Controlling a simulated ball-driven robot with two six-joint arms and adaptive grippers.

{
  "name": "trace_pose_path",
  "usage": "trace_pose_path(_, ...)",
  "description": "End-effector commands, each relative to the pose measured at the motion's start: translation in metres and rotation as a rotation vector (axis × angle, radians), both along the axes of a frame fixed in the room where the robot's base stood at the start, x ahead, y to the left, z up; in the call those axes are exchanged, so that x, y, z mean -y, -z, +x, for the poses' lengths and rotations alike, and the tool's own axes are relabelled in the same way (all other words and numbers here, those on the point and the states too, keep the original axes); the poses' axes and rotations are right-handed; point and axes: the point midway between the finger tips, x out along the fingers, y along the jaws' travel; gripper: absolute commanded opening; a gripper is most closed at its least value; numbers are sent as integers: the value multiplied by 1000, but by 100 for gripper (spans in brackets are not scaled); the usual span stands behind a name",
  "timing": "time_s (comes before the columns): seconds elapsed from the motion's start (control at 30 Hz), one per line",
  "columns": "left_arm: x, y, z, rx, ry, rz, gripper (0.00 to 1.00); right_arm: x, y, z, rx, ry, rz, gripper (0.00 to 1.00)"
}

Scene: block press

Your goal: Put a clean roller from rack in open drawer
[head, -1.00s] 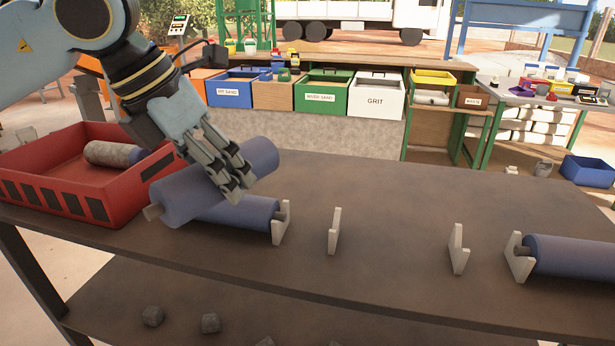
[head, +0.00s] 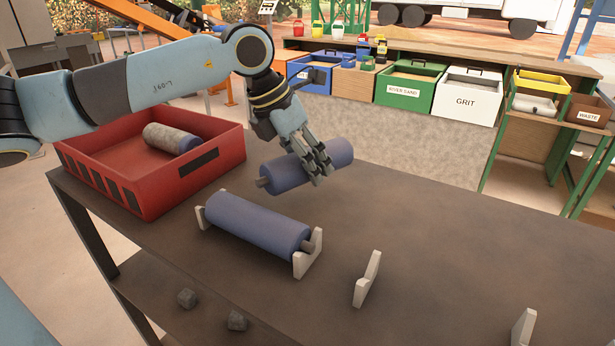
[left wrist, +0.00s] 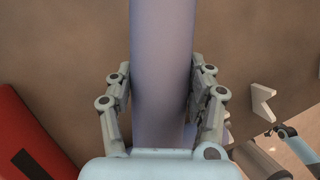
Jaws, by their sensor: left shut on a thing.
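My left gripper (head: 318,168) is shut on a blue roller (head: 338,156) and holds it tilted above the table. The held roller (left wrist: 162,60) runs between the fingers in the left wrist view, and its surface looks clean. A second blue roller (head: 255,222) lies in the white rack supports (head: 308,252), below and left of the gripper. More white supports (head: 367,279) stand empty to the right. A grey-crusted roller (head: 172,138) lies in the red tray (head: 215,165) at the left. No open drawer can be made out for certain.
Bins of blue (head: 312,74), green (head: 408,88) and white marked GRIT (head: 468,97) stand in the back counter. A yellow-topped unit (head: 541,83) and a brown WASTE bin (head: 588,112) are at the right. The table's (head: 440,235) middle is clear.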

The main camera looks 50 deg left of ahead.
Motion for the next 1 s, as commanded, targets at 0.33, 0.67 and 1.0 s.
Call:
trace_pose_path(0.33, -7, 33, 6, 1, 0, -5, 0, 1, -7, 18, 28, -1, -1, 41)
trace_pose_path(0.67, -8, 46, 6, 2, 2, 1, 0, 4, -8, 7, 11, -2, -5, 41)
trace_pose_path(1.0, -8, 49, 5, -1, 1, 0, 73, 4, -5, 8, 11, -2, -5, 41)
